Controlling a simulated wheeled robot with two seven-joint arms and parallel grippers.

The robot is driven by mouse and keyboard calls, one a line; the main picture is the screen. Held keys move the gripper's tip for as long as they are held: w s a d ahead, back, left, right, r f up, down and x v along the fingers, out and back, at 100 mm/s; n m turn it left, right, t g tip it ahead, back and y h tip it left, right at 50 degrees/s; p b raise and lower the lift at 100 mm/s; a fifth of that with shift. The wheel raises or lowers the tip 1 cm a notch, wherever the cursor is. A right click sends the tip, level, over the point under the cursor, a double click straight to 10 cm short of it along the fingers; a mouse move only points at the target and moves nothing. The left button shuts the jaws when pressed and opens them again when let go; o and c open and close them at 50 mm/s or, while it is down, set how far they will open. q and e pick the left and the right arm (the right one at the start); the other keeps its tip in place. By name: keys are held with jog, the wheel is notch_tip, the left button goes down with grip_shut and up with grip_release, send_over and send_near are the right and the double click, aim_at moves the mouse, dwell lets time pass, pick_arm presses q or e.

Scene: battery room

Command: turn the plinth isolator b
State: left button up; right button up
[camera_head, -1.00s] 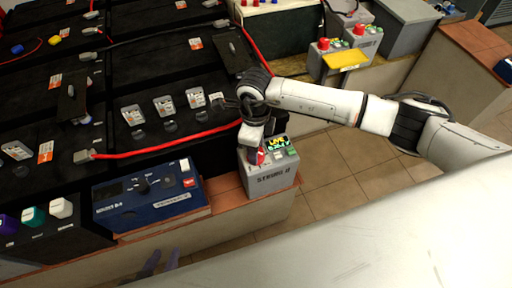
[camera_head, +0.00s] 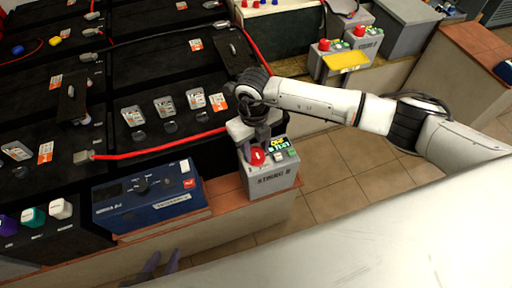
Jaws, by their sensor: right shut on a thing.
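The plinth isolator b is a grey box (camera_head: 271,180) with "STRING B" on its front. It stands on the brick-red ledge. A red knob (camera_head: 257,157) is on its top, beside a small lit display (camera_head: 290,148) that seems to read OFF. My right gripper (camera_head: 255,148) reaches down from the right arm and is shut on the red knob; its fingers partly hide the knob. My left gripper (camera_head: 163,259) shows only as two dark purple fingertips at the bottom edge, spread apart and empty, away from the isolator.
A blue device (camera_head: 148,196) with a black knob stands left of the isolator. Black battery blocks with a red cable (camera_head: 165,147) lie behind. More grey boxes with red knobs (camera_head: 324,45) and a yellow plate (camera_head: 346,61) stand at the back right. Tiled floor (camera_head: 335,175) is open to the right.

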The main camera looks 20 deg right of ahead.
aim_at(255, 153)
dwell(0.6)
jog(key=o, duration=1)
jog(key=shift+o, duration=0.2)
jog(key=shift+r, duration=0.1)
notch_tip(255, 153, up, 10)
jog(key=shift+a+r, duration=0.1)
